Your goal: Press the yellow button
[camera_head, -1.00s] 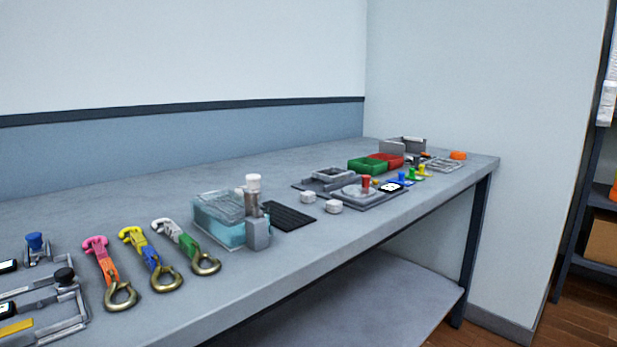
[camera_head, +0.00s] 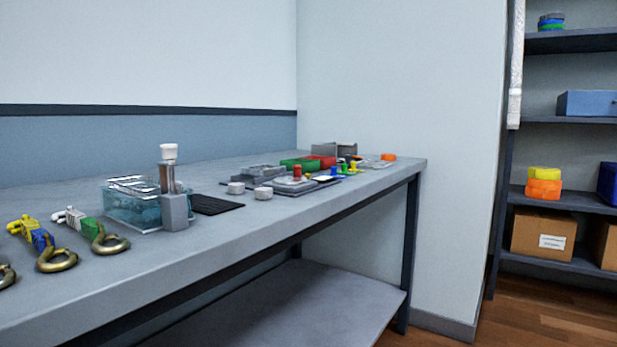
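No thing is plainly readable as the yellow button at this distance. A tiny yellow spot (camera_head: 308,175) shows beside a red knob (camera_head: 297,172) on a grey device plate (camera_head: 290,186) toward the far end of the bench; it is too small to tell what it is. A small yellow peg-like piece (camera_head: 354,166) stands farther right, close to blue and green ones. My gripper is not in view.
The grey bench (camera_head: 240,240) runs along the wall to the far right. A clear teal-tinted box (camera_head: 130,207), two white round pieces, a black mat (camera_head: 216,204) and strap hooks (camera_head: 100,237) lie on it. A shelf rack (camera_head: 565,198) stands right. Wooden floor shows.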

